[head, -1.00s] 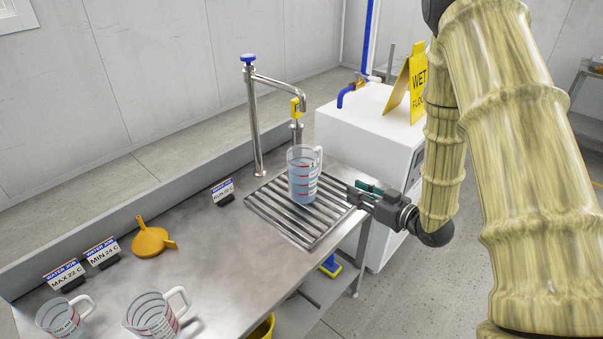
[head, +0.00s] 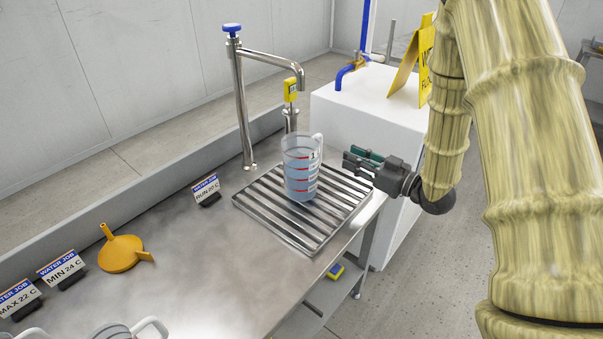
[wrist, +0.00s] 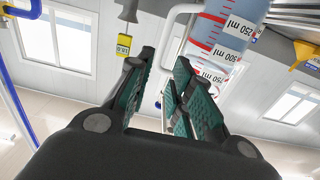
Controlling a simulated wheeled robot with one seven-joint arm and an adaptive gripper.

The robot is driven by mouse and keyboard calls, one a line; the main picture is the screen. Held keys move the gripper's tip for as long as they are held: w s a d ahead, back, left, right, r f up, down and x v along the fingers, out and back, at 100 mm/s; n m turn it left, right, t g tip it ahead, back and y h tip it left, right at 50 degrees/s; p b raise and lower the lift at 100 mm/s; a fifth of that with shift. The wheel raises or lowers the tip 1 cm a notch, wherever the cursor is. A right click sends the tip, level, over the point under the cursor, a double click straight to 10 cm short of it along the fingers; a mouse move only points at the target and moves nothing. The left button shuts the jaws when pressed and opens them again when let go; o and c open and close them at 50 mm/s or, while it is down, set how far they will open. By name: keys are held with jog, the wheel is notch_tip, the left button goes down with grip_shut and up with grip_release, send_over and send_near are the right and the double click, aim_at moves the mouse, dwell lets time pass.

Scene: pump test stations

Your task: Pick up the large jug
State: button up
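A clear measuring jug (head: 299,178) with red marks stands upright on the slatted drain grate (head: 268,228), beneath the tap; it seems to hold water. Its handle faces my gripper (head: 352,162), which is to its right with a visible gap. In the wrist view the jug (wrist: 222,45) is at the upper right, and its pale handle (wrist: 176,45) shows beyond and between the fingers. My gripper (wrist: 163,85) is open and empty. Two more clear jugs (head: 118,331) are cut off at the bottom left; their full size is hidden.
A steel tap (head: 241,105) with a blue knob stands behind the grate. A yellow funnel (head: 120,254) and water job signs (head: 62,268) are on the bench at left. A white cabinet (head: 365,117) with a yellow wet-floor sign (head: 405,75) stands behind my gripper.

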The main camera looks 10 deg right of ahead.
jog(key=shift+w+a+f+b, duration=0.1)
jog(key=shift+w+f+b, duration=0.15)
jog(key=shift+f, duration=0.25)
jog(key=shift+w+f+b, duration=0.15)
jog(key=shift+f+b, duration=0.05)
jog(key=shift+f, duration=0.3)
jog(key=shift+a+r+p+x, duration=0.1)
jog(key=shift+r+p+x, duration=0.05)
jog(key=shift+x, duration=2.5)
jog(key=shift+a+r+p+x, duration=0.15)
jog(key=shift+x, duration=2.55)
jog(key=shift+s, duration=0.2)
grip_shut()
